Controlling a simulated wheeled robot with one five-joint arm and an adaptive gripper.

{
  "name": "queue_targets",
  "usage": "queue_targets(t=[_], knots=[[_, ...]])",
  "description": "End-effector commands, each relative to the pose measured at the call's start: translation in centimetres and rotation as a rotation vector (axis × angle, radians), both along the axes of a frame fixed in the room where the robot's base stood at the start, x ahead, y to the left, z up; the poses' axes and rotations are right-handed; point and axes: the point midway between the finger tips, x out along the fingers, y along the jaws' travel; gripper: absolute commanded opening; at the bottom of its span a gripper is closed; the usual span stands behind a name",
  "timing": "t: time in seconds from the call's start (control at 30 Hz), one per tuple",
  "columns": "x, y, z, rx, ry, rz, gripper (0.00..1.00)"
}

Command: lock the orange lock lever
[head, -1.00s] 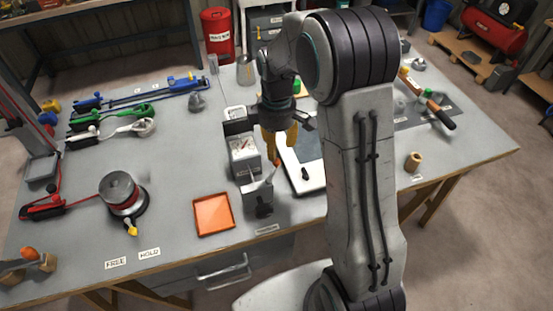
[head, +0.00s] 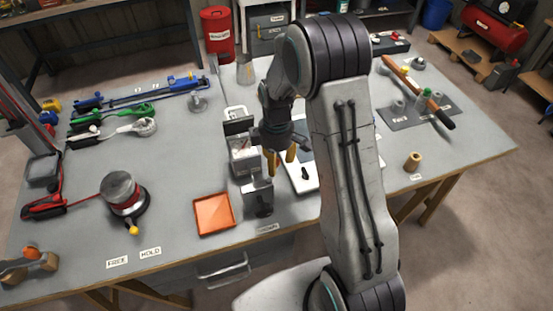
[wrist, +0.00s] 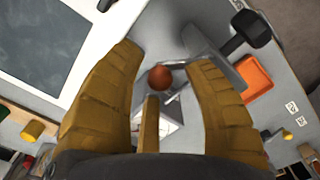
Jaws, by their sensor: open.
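The orange lever knob (wrist: 160,77) shows in the wrist view as a round ball between my spread fingers, with visible room on both sides. My gripper (head: 280,158) is open, with yellow fingers pointing down over the grey metal fixture (head: 257,197) near the table's front middle. In the wrist view my gripper (wrist: 170,90) has its fingers on either side of the knob, and I see no contact. The lever's arm is mostly hidden, so its angle cannot be told. In the head view the fingers largely hide the knob.
An orange tray (head: 214,213) lies just left of the fixture. A white-framed dark panel (head: 302,172) lies behind my gripper to the right. A round metal-topped device (head: 123,192) stands farther left. Bare tabletop lies between that device and the tray.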

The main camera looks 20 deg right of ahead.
Motion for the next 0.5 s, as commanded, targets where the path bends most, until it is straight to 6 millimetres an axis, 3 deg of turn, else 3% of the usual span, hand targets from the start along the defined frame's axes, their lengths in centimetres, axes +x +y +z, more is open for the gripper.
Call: queue_targets(t=[0.5], knots=[[0.01,0.0,0.03,0.0,0.0,0.0,0.06]])
